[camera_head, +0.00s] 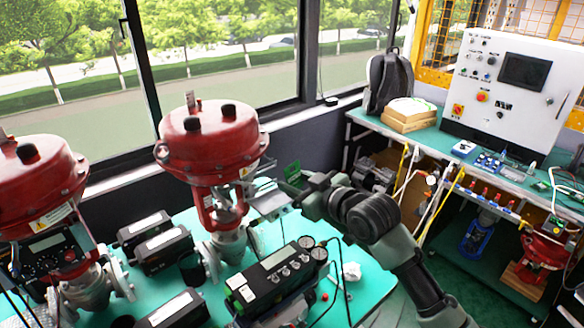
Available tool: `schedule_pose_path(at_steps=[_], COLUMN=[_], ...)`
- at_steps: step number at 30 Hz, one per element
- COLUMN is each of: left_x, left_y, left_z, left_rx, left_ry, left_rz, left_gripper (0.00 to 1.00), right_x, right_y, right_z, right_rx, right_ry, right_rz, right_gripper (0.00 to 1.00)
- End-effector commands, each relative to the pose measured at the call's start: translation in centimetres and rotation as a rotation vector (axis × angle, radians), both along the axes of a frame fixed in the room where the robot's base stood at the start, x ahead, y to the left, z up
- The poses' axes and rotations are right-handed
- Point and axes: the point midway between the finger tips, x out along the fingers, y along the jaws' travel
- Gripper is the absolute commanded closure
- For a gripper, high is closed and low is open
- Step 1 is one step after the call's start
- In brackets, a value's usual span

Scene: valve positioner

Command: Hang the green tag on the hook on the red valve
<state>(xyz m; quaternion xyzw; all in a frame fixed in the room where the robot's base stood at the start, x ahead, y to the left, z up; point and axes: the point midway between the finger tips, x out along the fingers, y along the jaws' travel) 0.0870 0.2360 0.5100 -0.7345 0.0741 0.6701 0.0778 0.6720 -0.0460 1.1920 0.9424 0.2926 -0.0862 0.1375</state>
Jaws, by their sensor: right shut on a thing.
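A red valve (211,142) with a domed top stands upright on the teal table. A second red valve (38,188) stands at the far left, cut by the picture edge. My right gripper (285,186) comes in from the right and is shut on the green tag (293,171). The tag is held up just right of the middle valve, and a gap shows between it and the red dome. I cannot make out the hook on the valve clearly. My left gripper is not in view.
A black device with gauges (275,278) stands on the teal table (366,290) below my right gripper. Black boxes (160,248) stand left of the middle valve. A workbench at right holds a backpack (388,82), a cardboard box (408,116) and a white control panel (505,88).

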Motion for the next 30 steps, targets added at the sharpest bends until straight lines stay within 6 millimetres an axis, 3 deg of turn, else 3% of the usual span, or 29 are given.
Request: schedule_pose_path(at_steps=[30], left_x=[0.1], left_y=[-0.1], left_z=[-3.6], left_rx=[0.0], left_ry=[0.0], left_rz=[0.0], left_gripper=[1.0], right_x=[4.6], right_y=[3.4], right_z=[-0.7], right_rx=[0.001], right_ry=[0.0], right_rz=[0.0], right_gripper=[0.97])
